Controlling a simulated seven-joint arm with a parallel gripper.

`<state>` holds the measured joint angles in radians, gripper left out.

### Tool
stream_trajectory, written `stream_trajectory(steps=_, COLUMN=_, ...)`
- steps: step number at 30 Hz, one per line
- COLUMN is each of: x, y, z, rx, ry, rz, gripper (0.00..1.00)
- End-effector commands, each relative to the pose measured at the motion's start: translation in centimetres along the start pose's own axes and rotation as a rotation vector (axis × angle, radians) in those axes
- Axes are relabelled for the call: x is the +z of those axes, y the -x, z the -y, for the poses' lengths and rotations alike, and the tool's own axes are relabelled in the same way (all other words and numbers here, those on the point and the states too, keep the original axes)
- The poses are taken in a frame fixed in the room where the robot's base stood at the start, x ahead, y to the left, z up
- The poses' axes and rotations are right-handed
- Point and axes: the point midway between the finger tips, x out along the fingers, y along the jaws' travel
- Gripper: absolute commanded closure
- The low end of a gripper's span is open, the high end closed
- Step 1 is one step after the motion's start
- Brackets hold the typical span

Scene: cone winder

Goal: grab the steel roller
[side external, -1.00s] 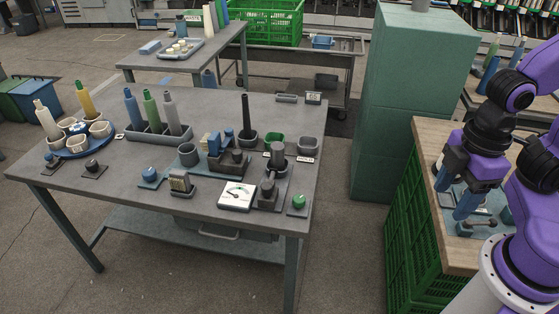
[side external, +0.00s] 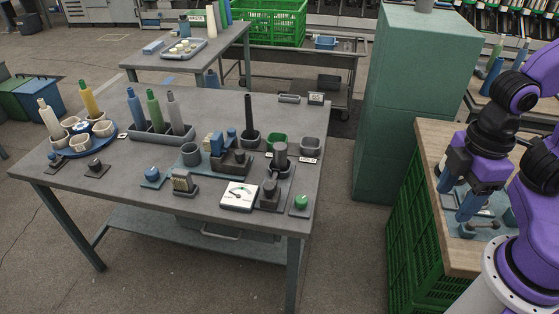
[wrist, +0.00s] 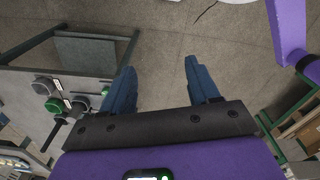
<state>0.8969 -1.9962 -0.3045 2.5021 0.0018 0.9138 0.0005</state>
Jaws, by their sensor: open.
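I cannot pick out the steel roller for certain. A dark grey upright cylinder (side external: 279,152) stands on a dark base at the right part of the grey table, and a thin black rod (side external: 248,115) stands in a grey cup beside it. A small metal bar (side external: 482,226) shows on a blue fixture on the wooden bench, too small to identify. My gripper (side external: 458,203) hangs at the right of the side view, its blue fingers apart. In the wrist view my gripper (wrist: 160,68) is empty, with only bare floor between its fingers.
The grey table (side external: 110,190) carries bottles, cups, a white dial gauge (side external: 239,196) and a green button (side external: 301,203). A tall green cabinet (side external: 405,120) stands between the table and the wooden bench (side external: 430,190). Open floor lies between them.

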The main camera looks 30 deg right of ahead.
Motion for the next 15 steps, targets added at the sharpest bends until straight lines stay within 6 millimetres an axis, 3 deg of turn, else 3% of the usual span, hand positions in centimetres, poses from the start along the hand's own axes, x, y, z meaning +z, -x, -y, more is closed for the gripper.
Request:
stream_trajectory(steps=1, x=0.0, y=0.0, z=0.0, rx=0.000, ry=0.000, rz=0.000, gripper=0.40)
stream_trajectory(steps=3, x=0.0, y=0.0, z=0.0, rx=0.000, ry=0.000, rz=0.000, gripper=0.25)
stream_trajectory(steps=11, x=0.0, y=0.0, z=0.0, rx=0.000, ry=-0.001, rz=0.000, gripper=0.25)
stream_trajectory(steps=15, x=-1.3, y=-0.6, z=-0.3, rx=-0.006, ry=-0.026, rz=-0.027, gripper=0.25)
